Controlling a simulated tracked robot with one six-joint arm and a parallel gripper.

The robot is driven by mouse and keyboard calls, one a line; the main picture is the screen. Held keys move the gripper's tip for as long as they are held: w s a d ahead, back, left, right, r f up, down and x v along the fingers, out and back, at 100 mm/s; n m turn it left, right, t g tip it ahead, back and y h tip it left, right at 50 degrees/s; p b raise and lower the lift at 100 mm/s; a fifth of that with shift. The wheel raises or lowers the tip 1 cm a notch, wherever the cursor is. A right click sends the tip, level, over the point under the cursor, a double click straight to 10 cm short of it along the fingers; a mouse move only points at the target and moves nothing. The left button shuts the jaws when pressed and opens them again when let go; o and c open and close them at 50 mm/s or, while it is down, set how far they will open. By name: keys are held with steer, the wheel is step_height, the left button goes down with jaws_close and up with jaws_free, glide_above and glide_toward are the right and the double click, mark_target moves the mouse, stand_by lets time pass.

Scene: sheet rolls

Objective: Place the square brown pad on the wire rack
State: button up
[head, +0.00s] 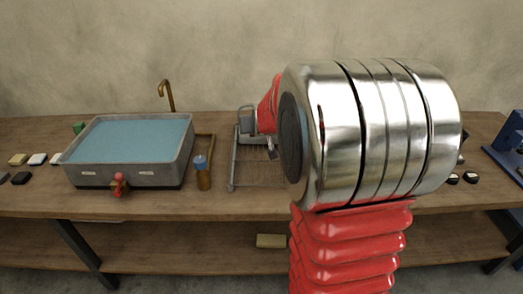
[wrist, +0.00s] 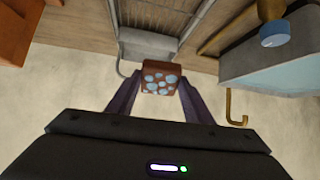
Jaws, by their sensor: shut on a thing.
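My gripper (wrist: 160,88) is shut on a small brown pad (wrist: 160,74) with pale blue spots on its face, seen between the two fingers in the wrist view. I cannot make the pad out in the head view, where my large arm joint covers much of the middle. The wire rack (head: 256,172) lies on the table, partly hidden behind my arm. Its wires (wrist: 172,18) show at the top of the wrist view, past the pad. I cannot tell the pad's height over the rack.
A grey metal box (wrist: 148,44) stands at the rack's end. A basin of water (head: 130,172) and a blue-topped bottle (head: 202,175) are left of the rack. Several small blocks (head: 37,159) lie at far left. A blue tool (head: 508,135) stands at far right.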

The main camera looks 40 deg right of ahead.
steer(key=s+a+f+m+g+y, duration=0.1)
steer(key=s+f+g, duration=0.4)
steer(key=s, duration=0.9)
step_height(320, 180, down, 3)
steer(key=shift+a+r+m+y, duration=0.15)
steer(key=shift+m+y, duration=0.15)
steer(key=shift+y, duration=0.3)
steer(key=shift+g, duration=0.3)
